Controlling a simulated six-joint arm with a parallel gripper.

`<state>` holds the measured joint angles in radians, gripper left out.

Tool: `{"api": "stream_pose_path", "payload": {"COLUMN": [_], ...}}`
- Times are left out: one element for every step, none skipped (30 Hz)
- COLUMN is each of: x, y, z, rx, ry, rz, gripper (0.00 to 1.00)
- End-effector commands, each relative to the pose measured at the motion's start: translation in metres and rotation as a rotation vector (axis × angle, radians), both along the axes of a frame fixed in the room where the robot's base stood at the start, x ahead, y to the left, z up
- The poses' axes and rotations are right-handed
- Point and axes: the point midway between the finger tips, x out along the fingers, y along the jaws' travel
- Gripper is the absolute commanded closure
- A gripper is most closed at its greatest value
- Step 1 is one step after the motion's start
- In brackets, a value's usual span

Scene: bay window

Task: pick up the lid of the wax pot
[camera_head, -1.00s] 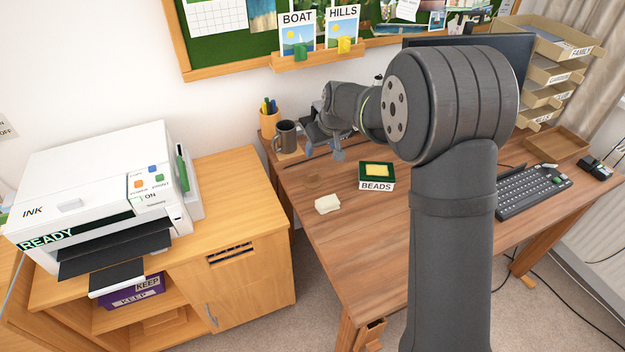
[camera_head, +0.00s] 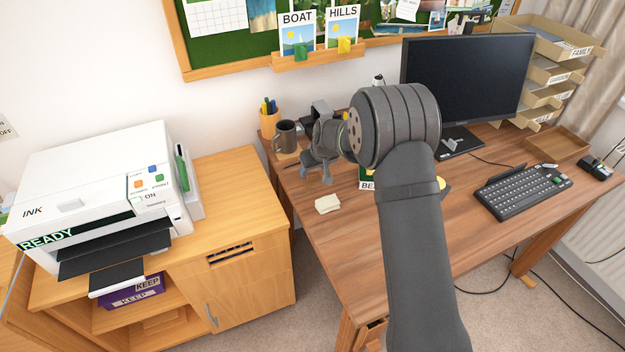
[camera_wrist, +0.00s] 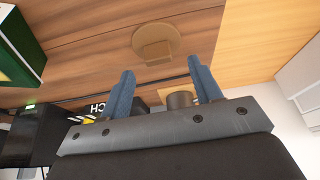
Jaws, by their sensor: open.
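A round, flat wooden disc with a block-shaped knob, which looks like the lid (camera_wrist: 171,33), lies on the desk in the wrist view. It is just beyond my fingertips, roughly centred between them and apart from them. My gripper (camera_wrist: 160,66) is open, with nothing between its blue fingers. In the head view my gripper (camera_head: 317,173) points down, low over the left part of the desk, and the lid is not clear there, probably covered by it.
A dark mug (camera_head: 285,136) and a pen pot (camera_head: 268,122) stand behind my gripper. A green BEADS box (camera_head: 365,177) is to the right, partly behind my arm. A pale block (camera_head: 327,204) lies in front. The front desk is clear; a keyboard (camera_head: 522,190) is at right.

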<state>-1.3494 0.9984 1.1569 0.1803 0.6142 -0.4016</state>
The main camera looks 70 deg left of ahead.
Motion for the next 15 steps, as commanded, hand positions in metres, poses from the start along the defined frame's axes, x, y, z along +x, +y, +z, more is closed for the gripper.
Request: {"api": "stream_pose_path", "payload": {"x": [0.001,0.002,0.002,0.002,0.001,0.001,0.001,0.001,0.001,0.001,0.001,0.001,0.001,0.001,0.001], "y": [0.002,0.004,0.006,0.007,0.009,0.01,0.011,0.012,0.012,0.012,0.012,0.013,0.012,0.012,0.012], "z": [-0.01,-0.013,-0.018,-0.021,-0.024,-0.027,-0.029,-0.03,-0.031,-0.031,-0.031,-0.031,-0.031,-0.031,-0.031], "rx": [-0.003,-0.003,-0.002,-0.002,-0.001,-0.001,0.0,0.0,0.001,0.001,0.001,0.001,0.001,0.001,0.001], "ry": [0.001,0.001,0.001,0.001,0.001,0.0,0.001,0.001,0.001,0.001,0.001,0.001,0.001,0.001,0.001], "rz": [-0.001,-0.001,0.0,0.0,0.0,0.001,0.001,0.001,0.001,0.001,0.001,0.001,0.001,0.001,0.001], "gripper": [0.42,0.42,0.42,0.42,0.42,0.42,0.42,0.42,0.42,0.42,0.42,0.42,0.42,0.42,0.42]}}
